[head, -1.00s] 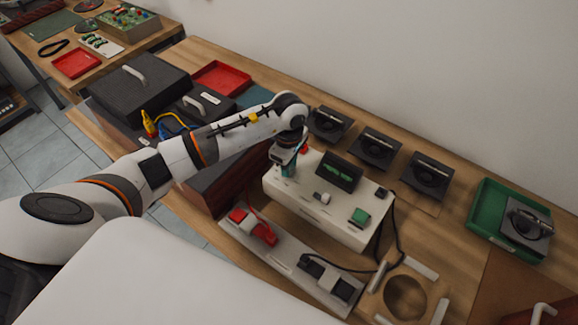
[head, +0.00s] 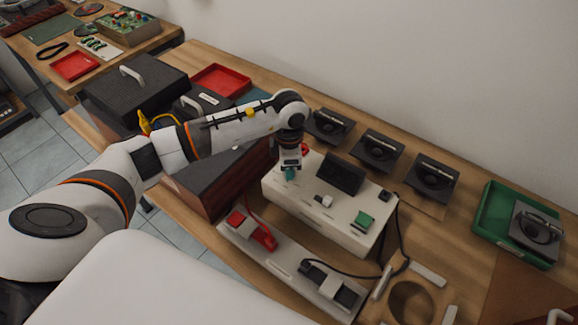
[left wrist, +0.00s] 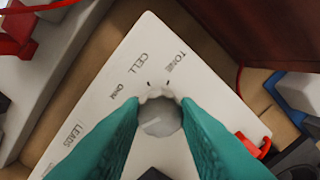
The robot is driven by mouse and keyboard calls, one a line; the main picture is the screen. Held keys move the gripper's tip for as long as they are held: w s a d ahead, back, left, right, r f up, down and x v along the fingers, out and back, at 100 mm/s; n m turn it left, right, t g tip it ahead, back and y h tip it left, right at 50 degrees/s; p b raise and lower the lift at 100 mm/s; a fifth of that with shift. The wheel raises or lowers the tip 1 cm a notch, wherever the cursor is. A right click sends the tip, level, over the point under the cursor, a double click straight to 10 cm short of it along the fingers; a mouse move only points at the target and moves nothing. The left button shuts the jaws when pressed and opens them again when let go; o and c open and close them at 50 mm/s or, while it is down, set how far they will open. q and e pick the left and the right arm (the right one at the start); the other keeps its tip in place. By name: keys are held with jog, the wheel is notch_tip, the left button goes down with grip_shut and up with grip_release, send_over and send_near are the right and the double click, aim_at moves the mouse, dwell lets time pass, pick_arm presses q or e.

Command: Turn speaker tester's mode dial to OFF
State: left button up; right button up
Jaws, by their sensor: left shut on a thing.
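The speaker tester (head: 299,208) is a white box on the bench, with a dark tilted display (head: 341,174), a green square button (head: 365,219) and a small white knob (head: 326,201). My left gripper (head: 290,174) points down at its left end. In the left wrist view the teal fingers are shut on the round grey mode dial (left wrist: 161,118). Printed words TONE, CELL, OHM and LEADS show on the panel (left wrist: 118,68); I cannot read OFF, and the dial's pointer is not clear. The head view hides the dial behind the gripper. My right gripper is not in view.
A strip with red (head: 262,238) and black clips (head: 335,287) lies in front of the tester. Several black speakers (head: 377,150) stand behind it. A green tray (head: 492,222) is at the right. Dark cabinets (head: 135,92) stand at the left.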

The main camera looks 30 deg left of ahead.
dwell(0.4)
pick_arm(q)
jog(key=o, duration=1)
jog(key=shift+r, duration=0.15)
jog(key=shift+r+b, duration=1.25)
jog(key=shift+r, duration=4.65)
